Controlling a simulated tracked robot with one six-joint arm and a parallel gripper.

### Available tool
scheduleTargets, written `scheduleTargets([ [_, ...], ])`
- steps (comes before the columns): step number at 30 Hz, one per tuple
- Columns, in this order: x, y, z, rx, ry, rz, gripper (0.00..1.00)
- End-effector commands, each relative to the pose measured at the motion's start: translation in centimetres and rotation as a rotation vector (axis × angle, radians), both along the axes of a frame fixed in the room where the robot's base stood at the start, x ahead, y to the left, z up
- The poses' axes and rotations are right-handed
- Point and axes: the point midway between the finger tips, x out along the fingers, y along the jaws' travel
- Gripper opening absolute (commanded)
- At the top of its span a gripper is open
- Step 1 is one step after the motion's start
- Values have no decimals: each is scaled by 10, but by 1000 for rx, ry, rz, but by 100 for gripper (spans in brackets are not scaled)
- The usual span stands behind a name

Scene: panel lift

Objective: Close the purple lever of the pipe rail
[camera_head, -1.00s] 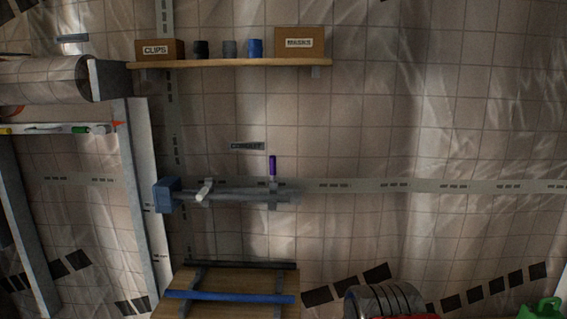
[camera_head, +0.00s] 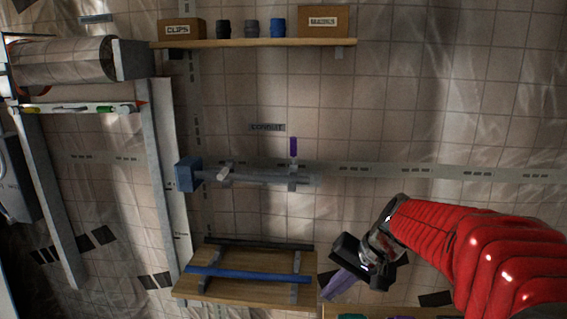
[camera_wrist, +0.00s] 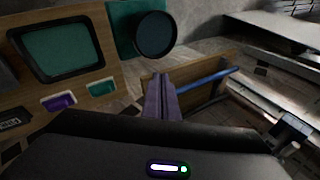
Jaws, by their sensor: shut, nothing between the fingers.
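The pipe rail (camera_head: 255,177) runs level along the wall in the head view, from a blue block (camera_head: 188,173) at its left end. The purple lever (camera_head: 293,146) stands upright at the rail's right part, pointing up. A pale lever (camera_head: 223,173) sits further left on the rail, tilted. My gripper (camera_head: 328,292) is at lower right, below and right of the purple lever and well apart from it. Its purplish fingers point down-left. In the wrist view the fingers (camera_wrist: 160,95) lie together with nothing held. The rail and purple lever do not show there.
A wooden board (camera_head: 225,286) with a blue bar (camera_head: 248,274) is below the rail, left of my gripper. A shelf (camera_head: 250,43) with boxes and cups is above. The wrist view shows a wooden panel (camera_wrist: 115,75) with teal and purple parts. The wall right of the lever is clear.

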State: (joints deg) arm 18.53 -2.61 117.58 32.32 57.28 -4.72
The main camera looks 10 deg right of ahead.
Motion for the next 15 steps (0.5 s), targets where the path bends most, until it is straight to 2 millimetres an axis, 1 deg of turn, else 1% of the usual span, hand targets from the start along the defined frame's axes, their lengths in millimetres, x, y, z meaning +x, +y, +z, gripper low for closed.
scheduleTargets([
  [1, 11, -2, 1, 32, -2, -16, 0],
  [8, 61, -10, 12, 180, -43, -75, 0],
  [15, 118, -24, 31, 345, -117, -131, 0],
])
